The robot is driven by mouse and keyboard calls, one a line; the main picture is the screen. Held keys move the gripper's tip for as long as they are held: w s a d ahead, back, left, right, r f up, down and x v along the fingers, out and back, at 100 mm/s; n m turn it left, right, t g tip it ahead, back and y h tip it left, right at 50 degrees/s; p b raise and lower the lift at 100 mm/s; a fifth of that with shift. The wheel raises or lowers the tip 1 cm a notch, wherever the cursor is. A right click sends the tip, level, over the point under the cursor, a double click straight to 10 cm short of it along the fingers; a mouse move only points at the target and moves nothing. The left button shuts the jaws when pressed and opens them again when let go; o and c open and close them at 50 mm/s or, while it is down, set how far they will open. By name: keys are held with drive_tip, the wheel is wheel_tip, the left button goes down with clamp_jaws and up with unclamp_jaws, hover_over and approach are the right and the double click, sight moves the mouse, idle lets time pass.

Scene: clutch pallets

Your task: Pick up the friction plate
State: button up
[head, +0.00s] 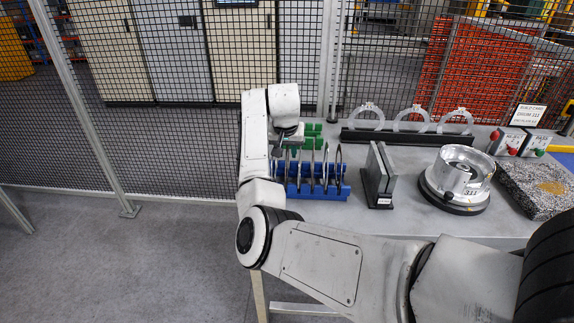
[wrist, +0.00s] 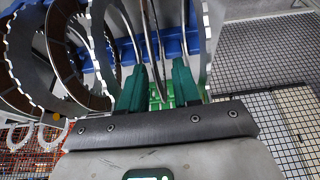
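Several thin toothed rings stand on edge in a blue rack (head: 318,194) on the bench. In the wrist view, brown-faced friction plates (wrist: 62,72) show at the left, among grey steel rings. My gripper (wrist: 158,88) has two green fingers, set apart and pointing at the rack (wrist: 172,48). Thin plates, seen nearly edge-on, run down toward the gap between the fingers. I cannot tell whether either finger touches one, or which of these is a friction plate. In the head view my wrist hides most of the fingers above the rack's left end.
A green rack (head: 312,142) stands behind the blue one. To the right are upright grey plates (head: 379,172) on a dark stand, a silver round housing (head: 463,178), a black rail with pale rings (head: 410,137) and a granite slab (head: 540,187). A mesh fence (head: 180,150) runs behind.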

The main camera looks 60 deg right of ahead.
clamp_jaws()
drive_tip(key=shift+r, duration=0.1)
idle(0.5)
wheel_tip(320, 180, up, 9)
drive_tip(key=shift+f+b, duration=0.1)
drive_tip(key=shift+b, duration=0.7)
drive_tip(key=shift+r, duration=0.55)
drive_tip(key=shift+r, duration=0.1)
